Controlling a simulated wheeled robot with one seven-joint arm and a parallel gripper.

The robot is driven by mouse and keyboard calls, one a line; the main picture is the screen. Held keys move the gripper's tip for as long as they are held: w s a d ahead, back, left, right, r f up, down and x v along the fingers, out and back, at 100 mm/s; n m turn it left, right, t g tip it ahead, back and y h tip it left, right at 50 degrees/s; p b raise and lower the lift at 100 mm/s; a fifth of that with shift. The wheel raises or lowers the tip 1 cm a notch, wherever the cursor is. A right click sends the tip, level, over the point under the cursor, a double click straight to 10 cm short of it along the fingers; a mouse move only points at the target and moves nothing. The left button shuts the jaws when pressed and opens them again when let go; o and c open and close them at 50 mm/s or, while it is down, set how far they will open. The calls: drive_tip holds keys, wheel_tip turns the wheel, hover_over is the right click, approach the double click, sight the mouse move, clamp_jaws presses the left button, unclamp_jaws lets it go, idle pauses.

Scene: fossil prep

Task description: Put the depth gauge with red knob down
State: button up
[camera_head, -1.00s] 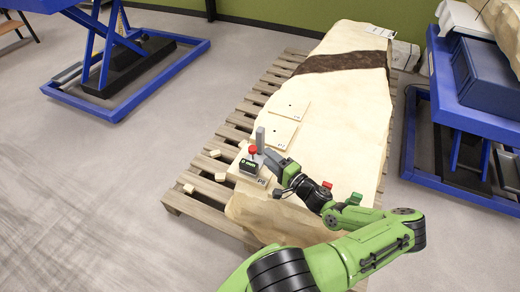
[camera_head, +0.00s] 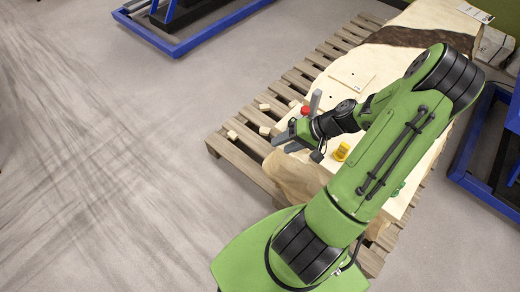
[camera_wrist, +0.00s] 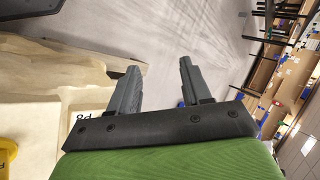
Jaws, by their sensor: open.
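The depth gauge's red knob (camera_head: 305,110) shows in the head view, beside the upper finger of my gripper (camera_head: 298,121). The rest of the gauge is mostly hidden behind my gripper, so its footing cannot be seen. My gripper is open, low over the near left end of the pale slab (camera_head: 388,62). In the wrist view the two grey fingers (camera_wrist: 157,82) stand apart with nothing between them. A pale plate marked P8 (camera_wrist: 86,118) lies left of and below the fingers. A dark shape fills the top left corner there; I cannot tell what it is.
The slab lies on a wooden pallet (camera_head: 300,80). Small blocks (camera_head: 265,130) lie on the pallet's left side. A yellow-topped item (camera_head: 341,152) stands right of my gripper. A blue lift frame (camera_head: 175,45) is at upper left. The floor on the left is clear.

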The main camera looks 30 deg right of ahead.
drive_tip(key=s+a+r+n+h, duration=0.3)
drive_tip(key=s+a+r, duration=0.2)
drive_tip(key=a+r, duration=0.3)
drive_tip(key=s+a+r+n+h, duration=0.3)
drive_tip(key=s+a+r, duration=0.2)
drive_tip(key=r, duration=1)
drive_tip(key=a, duration=0.2)
drive_tip(key=shift+s+a+n+h, duration=0.25)
drive_tip(key=shift+a+n+h, duration=0.15)
drive_tip(key=shift+r, duration=0.15)
